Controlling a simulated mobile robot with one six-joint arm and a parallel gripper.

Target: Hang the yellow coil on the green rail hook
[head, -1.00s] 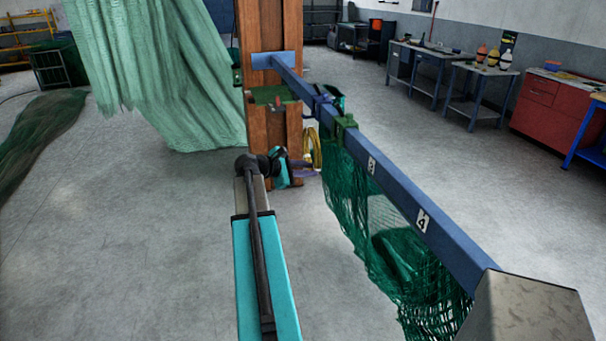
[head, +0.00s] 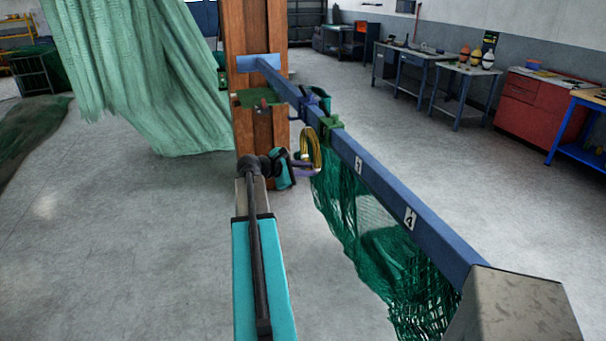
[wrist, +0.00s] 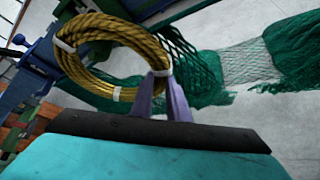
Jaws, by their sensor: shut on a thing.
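The yellow coil (head: 317,150) is a ring of rope with pale bands, held up beside the blue rail. My gripper (head: 309,167) is shut on its lower part; in the wrist view the purple fingers (wrist: 165,98) pinch the coil (wrist: 98,25) at a white band. The green rail hook (head: 322,128) appears as a green bracket clamped on the rail. In the head view the coil's top is just left of this bracket, with little gap. I cannot tell whether they touch. A green part (wrist: 143,9) shows behind the coil in the wrist view.
The blue rail (head: 395,190) runs from a wooden post (head: 257,50) to a near grey block (head: 520,310). Green net (head: 355,225) hangs under it. Floor left of my arm is clear.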

